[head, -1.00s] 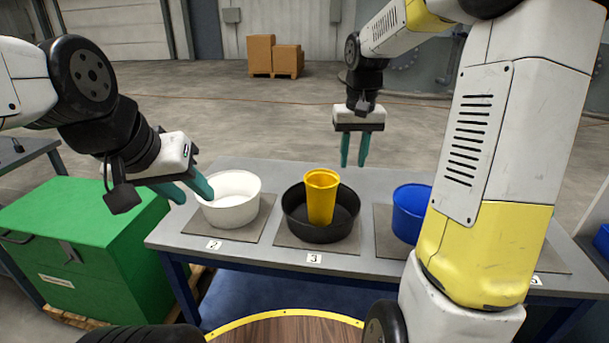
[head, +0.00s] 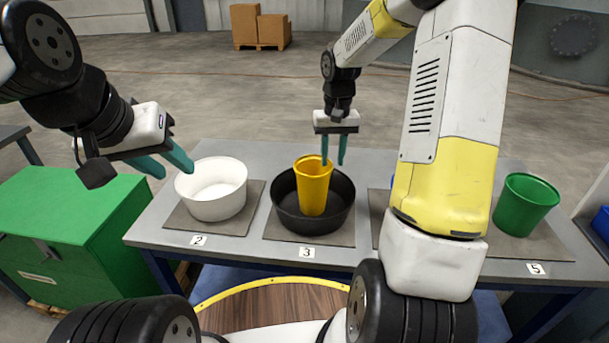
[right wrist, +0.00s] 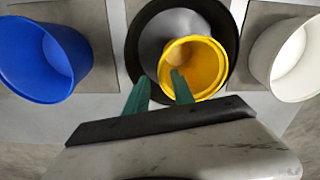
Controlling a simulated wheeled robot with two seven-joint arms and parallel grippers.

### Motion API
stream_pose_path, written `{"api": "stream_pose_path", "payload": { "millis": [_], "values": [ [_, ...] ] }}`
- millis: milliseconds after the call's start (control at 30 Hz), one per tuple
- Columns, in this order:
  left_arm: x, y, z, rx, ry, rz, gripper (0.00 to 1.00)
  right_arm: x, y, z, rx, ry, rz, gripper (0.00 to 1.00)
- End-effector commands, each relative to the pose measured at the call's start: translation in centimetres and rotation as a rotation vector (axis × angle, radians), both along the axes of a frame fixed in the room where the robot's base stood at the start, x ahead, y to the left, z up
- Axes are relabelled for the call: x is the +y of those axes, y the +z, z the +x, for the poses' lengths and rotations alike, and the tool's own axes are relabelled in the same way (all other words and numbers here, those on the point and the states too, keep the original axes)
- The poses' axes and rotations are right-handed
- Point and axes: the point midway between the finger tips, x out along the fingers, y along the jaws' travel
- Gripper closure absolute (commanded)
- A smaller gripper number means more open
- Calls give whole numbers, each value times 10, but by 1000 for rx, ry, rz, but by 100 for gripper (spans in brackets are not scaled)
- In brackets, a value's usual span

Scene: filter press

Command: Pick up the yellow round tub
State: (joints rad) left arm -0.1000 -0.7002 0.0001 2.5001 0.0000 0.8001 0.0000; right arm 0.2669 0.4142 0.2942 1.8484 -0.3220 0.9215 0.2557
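The yellow round tub (head: 313,188) stands upright inside a wide black round pan (head: 286,222) at place 3. In the right wrist view the tub (right wrist: 208,88) shows its open mouth. My right gripper (head: 333,162) is open and points down at the tub's rim. In the right wrist view one finger of this gripper (right wrist: 157,80) overlaps the tub's mouth and the other is outside it. I cannot tell whether a finger touches the wall. My left gripper (head: 177,174) is open and empty, above and near the white tub.
A white tub (head: 217,205) stands at place 2. A green tub (head: 524,207) stands at place 5. A blue tub (right wrist: 30,62), mostly hidden by my right arm in the head view, stands beside the black pan. A green chest (head: 60,225) is left of the grey table (head: 150,228).

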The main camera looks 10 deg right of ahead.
Motion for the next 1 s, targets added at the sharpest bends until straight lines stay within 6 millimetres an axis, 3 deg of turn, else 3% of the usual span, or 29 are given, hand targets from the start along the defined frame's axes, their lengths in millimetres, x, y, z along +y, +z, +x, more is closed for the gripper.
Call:
{"api": "stream_pose_path", "payload": {
  "millis": [300, 467, 1000],
  "values": [
    [0, 0, 0, 0, 0, 0, 64, 0, -7, 0, -2, 0, 1, 70],
    [0, 0, 0, 0, 0, 0, 64, 0, -7, 0, -2, 0, 0, 100],
    [0, 0, 0, 0, 0, 0, 64, 0, -7, 0, -1, 0, 0, 100]
  ]
}}
